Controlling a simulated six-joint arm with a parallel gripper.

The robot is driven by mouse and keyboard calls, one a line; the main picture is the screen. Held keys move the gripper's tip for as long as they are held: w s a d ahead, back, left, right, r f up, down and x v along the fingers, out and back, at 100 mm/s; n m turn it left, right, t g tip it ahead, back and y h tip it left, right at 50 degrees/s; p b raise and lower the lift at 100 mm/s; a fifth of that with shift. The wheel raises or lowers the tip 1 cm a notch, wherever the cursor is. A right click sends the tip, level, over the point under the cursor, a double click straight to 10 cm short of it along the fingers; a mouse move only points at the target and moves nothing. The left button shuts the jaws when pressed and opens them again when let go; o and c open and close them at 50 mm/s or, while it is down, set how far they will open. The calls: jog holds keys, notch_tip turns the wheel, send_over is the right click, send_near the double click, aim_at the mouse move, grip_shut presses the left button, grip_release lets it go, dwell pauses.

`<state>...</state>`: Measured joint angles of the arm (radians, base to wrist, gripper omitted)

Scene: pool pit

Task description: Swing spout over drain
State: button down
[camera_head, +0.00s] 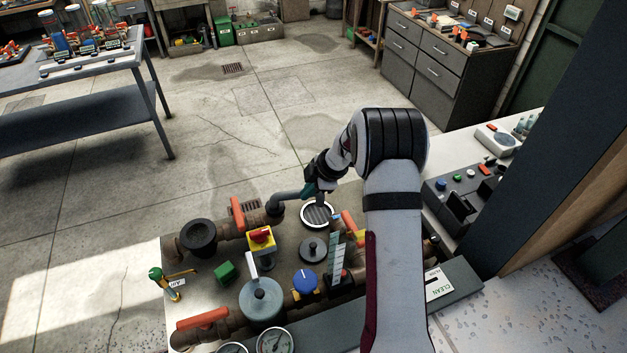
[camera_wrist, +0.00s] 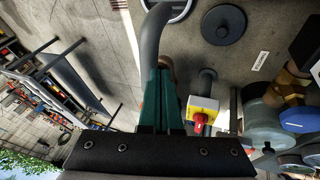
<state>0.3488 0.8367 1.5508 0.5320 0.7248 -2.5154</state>
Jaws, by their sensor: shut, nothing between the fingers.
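The spout (camera_head: 289,195) is a grey bent pipe reaching right from a dark pivot on a brown pipe. Its bent end appears over the far part of the drain (camera_head: 317,214), a round grate with a pale ring. In the wrist view the spout (camera_wrist: 152,38) rises beside the fingers and curves right towards the drain ring (camera_wrist: 181,9), cut by the top edge. My gripper (camera_head: 312,188) has green fingers, shut and empty, right against or just beside the spout; I cannot tell if they touch. In the wrist view my gripper (camera_wrist: 161,95) hides the spout's lower part.
On the bench are a yellow box with a red switch (camera_head: 262,239), a grey lidded pot (camera_head: 261,300), a black disc with a knob (camera_head: 313,250), a blue knob (camera_head: 305,281) and orange-handled valves (camera_head: 238,214). Open floor lies beyond the bench.

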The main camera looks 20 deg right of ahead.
jog(key=shift+s+r, duration=0.95)
jog(key=shift+s, duration=0.05)
jog(key=c, duration=1.5)
grip_release()
jog(key=v, duration=0.9)
jog(key=shift+w+d+r, duration=0.1)
jog(key=shift+d+r, duration=0.05)
jog(key=shift+r, duration=0.1)
jog(key=o, duration=0.9)
jog(key=w+a+r+h, duration=0.1)
jog(key=w+a+g+h, duration=0.1)
jog(key=w, duration=0.1)
jog(key=w+a+r+g+h, duration=0.1)
jog(key=a, duration=0.1)
jog(key=shift+w+r+h, duration=0.35)
jog(key=shift+w+h, duration=0.05)
jog(key=w+f, duration=0.1)
jog(key=f, duration=0.4)
jog(key=w+f, duration=0.1)
jog(key=f, duration=0.3)
jog(key=w+f, duration=0.1)
jog(key=f, duration=0.4)
jog(key=shift+d+f, duration=0.35)
jog(key=shift+f, duration=0.25)
grip_shut()
